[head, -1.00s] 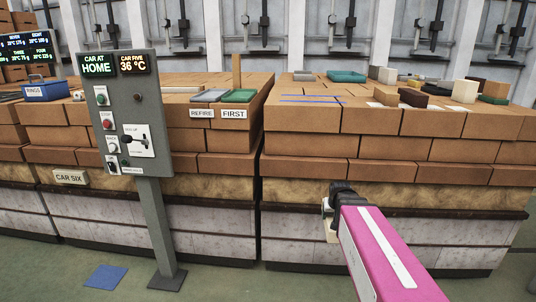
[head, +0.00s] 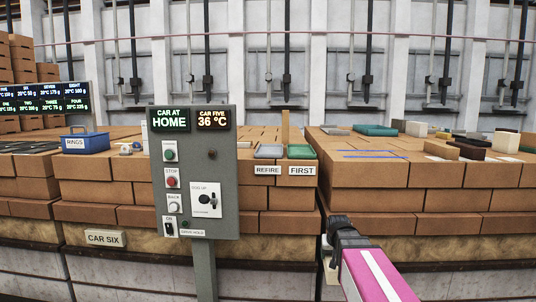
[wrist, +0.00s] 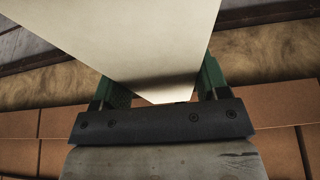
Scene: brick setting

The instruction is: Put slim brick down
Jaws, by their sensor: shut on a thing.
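My gripper (wrist: 160,78) is shut on the slim brick (wrist: 135,40), a pale cream flat piece. In the wrist view it lies between the two green fingers and runs out past the top edge. In the head view a small pale part of it (head: 331,276) shows below the dark wrist of my pink arm; the rest is hidden. The gripper is in front of the side of the right brick stack (head: 384,222), below the stack's top. I cannot tell whether the brick touches anything.
A grey control post (head: 195,170) stands left of my arm. On the stack tops are a grey tray (head: 269,151) above REFIRE, a green tray (head: 301,152) above FIRST, a blue RINGS box (head: 85,140) and several loose bricks at right. Bare top shows around blue lines (head: 372,155).

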